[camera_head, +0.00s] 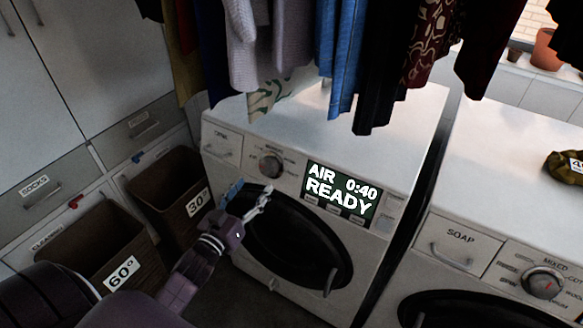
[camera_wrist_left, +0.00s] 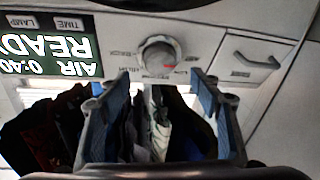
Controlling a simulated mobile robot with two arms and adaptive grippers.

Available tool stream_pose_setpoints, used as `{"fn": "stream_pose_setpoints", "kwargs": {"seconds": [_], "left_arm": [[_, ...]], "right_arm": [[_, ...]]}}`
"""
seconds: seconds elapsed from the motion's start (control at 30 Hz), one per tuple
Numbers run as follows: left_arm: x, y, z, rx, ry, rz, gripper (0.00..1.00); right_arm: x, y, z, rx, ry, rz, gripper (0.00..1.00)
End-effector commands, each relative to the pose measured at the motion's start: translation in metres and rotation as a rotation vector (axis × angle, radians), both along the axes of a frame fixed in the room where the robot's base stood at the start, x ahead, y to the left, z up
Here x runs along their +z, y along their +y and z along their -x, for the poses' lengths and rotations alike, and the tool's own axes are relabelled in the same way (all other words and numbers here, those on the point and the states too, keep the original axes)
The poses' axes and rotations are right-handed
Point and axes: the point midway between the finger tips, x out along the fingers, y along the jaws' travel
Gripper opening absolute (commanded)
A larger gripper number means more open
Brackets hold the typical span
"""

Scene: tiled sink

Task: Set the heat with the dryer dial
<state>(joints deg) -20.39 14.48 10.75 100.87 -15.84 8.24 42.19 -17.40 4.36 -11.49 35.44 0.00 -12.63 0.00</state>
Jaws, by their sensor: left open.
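The dryer dial (camera_head: 270,166) is a round grey knob on the front panel of the left-hand white machine. In the left wrist view the dial (camera_wrist_left: 159,54), with a small red mark on it, appears beyond the fingertips, near the middle between them. My left gripper (camera_head: 249,193) is open and empty, just below the dial and in front of the round dark door. Its two fingers (camera_wrist_left: 159,82) are spread and apart from the dial. The display (camera_head: 341,190) reads AIR 0:40 READY; part of it also shows upside down in the left wrist view (camera_wrist_left: 45,45). My right gripper is not visible.
Clothes (camera_head: 345,60) hang above the dryer top. A second machine (camera_head: 500,190) with a SOAP drawer stands at right. Brown baskets marked 30° (camera_head: 160,190) and 60° (camera_head: 85,245) sit at left. A drawer with a handle (camera_wrist_left: 250,58) is beside the dial.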

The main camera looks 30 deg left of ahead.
Motion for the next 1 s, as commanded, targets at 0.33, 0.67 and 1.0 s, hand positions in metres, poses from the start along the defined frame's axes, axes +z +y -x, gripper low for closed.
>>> {"fn": "stream_pose_setpoints", "kwargs": {"seconds": [0.33, 0.67, 1.0], "left_arm": [[0.004, 0.002, -0.042, 0.000, -0.005, 0.000, 0.58], [0.002, 0.004, -0.074, 0.000, -0.002, 0.000, 0.58], [0.001, 0.004, -0.077, 0.000, -0.002, 0.000, 0.58]], "right_arm": [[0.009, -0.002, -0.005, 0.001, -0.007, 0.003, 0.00], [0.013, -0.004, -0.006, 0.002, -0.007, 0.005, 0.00], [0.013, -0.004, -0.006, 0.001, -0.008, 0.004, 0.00]]}}
